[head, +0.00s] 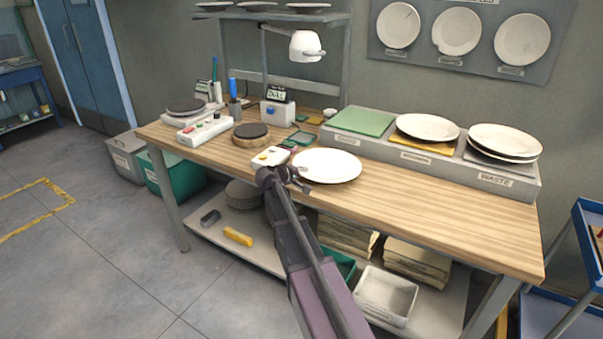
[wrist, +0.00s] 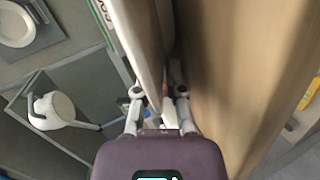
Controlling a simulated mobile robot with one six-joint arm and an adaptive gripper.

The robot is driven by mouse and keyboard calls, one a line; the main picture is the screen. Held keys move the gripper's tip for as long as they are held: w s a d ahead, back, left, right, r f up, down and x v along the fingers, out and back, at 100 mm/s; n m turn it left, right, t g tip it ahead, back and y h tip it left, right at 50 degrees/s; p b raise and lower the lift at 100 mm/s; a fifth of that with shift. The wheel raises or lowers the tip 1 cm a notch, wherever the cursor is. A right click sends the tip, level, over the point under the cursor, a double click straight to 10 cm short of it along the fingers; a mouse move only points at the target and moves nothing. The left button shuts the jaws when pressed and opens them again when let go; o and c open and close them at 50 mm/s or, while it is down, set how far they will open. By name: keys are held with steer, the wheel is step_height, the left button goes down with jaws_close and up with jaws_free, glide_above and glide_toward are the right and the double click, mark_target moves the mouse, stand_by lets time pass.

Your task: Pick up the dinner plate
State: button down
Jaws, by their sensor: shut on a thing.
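A white dinner plate (head: 328,166) is at the bench's middle, close to level, in the head view. I cannot tell whether it touches the bench top. My gripper (head: 288,176) is at its left front rim, shut on that rim. In the wrist view the plate (wrist: 141,45) shows nearly edge-on, running down to between the fingers of my gripper (wrist: 161,98). The fingertips are partly hidden there.
The wooden bench (head: 430,205) has free room right of the plate. Behind stands a sorting stand with a green pad (head: 362,121), a plate on yellow (head: 428,127) and stacked plates at WASTE (head: 505,139). A small button box (head: 270,156) and a round dark-topped stand (head: 251,131) are to the left.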

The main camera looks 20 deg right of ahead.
steer(key=shift+r+p, duration=1.2)
steer(key=shift+r, duration=0.2)
steer(key=shift+s+r, duration=0.15)
steer(key=shift+r, duration=0.1)
steer(key=s+r+p, duration=0.1)
steer(key=s, duration=1.4)
steer(key=shift+s, duration=0.35)
